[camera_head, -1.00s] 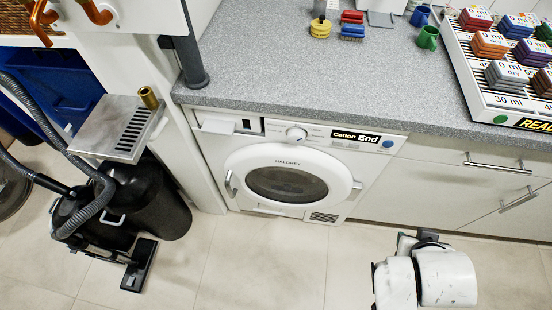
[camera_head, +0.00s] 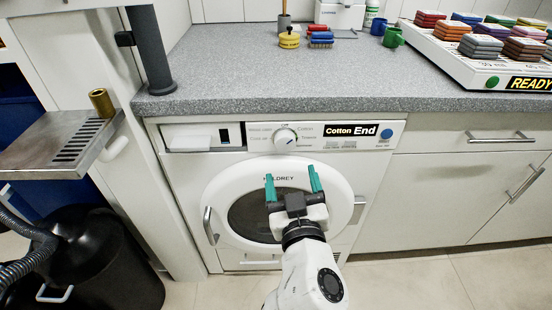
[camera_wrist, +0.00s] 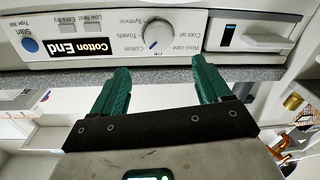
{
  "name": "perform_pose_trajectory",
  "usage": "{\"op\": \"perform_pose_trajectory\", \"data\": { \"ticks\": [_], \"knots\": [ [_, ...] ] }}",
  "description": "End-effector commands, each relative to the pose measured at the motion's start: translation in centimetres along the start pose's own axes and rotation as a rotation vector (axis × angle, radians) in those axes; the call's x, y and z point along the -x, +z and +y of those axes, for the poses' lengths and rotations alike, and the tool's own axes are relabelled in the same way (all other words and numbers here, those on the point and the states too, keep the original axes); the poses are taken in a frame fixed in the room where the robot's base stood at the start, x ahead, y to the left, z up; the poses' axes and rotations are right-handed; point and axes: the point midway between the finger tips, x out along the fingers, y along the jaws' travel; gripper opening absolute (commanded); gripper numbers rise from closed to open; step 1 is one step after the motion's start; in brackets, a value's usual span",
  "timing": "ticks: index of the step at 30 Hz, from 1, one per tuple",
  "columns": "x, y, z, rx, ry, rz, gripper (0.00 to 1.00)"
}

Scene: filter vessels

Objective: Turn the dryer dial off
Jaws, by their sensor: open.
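The white dryer (camera_head: 180,190) stands under the grey counter. Its round white dial (camera_head: 285,137) sits on the upper front panel, left of a display (camera_head: 351,131) reading "Cotton End". The wrist view shows the dial (camera_wrist: 158,35) upside down, with a blue pointer mark and printed labels around it, including "Off". My gripper (camera_head: 292,183) has two teal fingers, spread apart and empty, in front of the dryer door and below the dial. In the wrist view my gripper (camera_wrist: 163,75) is open, its fingertips apart from the dial. The exact setting is hard to read.
A blue start button (camera_head: 387,133) is at the panel's right end. The counter (camera_head: 240,75) overhangs the panel above. A metal shelf with a brass cup (camera_head: 101,101) stands left, above a black bin (camera_head: 90,260). Drawers (camera_head: 470,137) are at right.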

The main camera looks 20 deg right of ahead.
Motion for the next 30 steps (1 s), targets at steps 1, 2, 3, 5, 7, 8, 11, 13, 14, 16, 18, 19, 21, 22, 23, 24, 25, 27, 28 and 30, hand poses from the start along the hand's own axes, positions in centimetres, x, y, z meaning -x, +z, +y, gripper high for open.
{"op": "perform_pose_trajectory", "data": {
  "ticks": [1, 2, 3, 5, 7, 8, 11, 13, 14, 16, 18, 19, 21, 22, 23, 24, 25, 27, 28, 30],
  "knots": [
    [-0.5, -0.1, 0.1, 0.0, 0.002, 0.0, 0.77],
    [-0.8, -0.1, 0.1, 0.0, 0.003, 0.0, 0.77],
    [-1.4, -0.2, 0.1, -0.002, 0.003, 0.0, 0.77],
    [-2.3, -0.2, 0.2, -0.001, 0.004, -0.001, 0.77],
    [-3.6, -0.1, 0.2, -0.001, 0.004, -0.001, 0.77],
    [-4.2, -0.2, 0.2, -0.001, 0.004, 0.0, 0.77],
    [-6.0, -0.1, 0.2, 0.0, 0.004, -0.002, 0.77],
    [-7.2, -0.1, 0.2, -0.001, 0.003, -0.002, 0.77],
    [-7.7, -0.1, 0.2, -0.001, 0.004, -0.002, 0.77],
    [-8.6, 0.0, 0.2, 0.0, 0.004, -0.003, 0.77],
    [-9.4, 0.0, 0.2, -0.001, 0.004, -0.003, 0.77],
    [-9.7, 0.0, 0.2, -0.001, 0.003, -0.003, 0.77],
    [-10.1, 0.0, 0.2, -0.001, 0.002, -0.003, 0.77],
    [-10.2, 0.0, 0.2, -0.001, 0.002, -0.003, 0.77],
    [-10.4, 0.0, 0.2, -0.001, 0.002, -0.003, 0.77],
    [-10.4, 0.0, 0.2, -0.001, 0.002, -0.003, 0.77],
    [-10.5, 0.0, 0.2, -0.001, 0.002, -0.003, 0.77],
    [-10.5, 0.0, 0.2, -0.001, 0.002, -0.003, 0.77],
    [-10.5, 0.0, 0.2, -0.001, 0.002, -0.003, 0.77],
    [-10.5, 0.0, 0.2, 0.0, 0.002, -0.003, 0.77]
  ]
}}
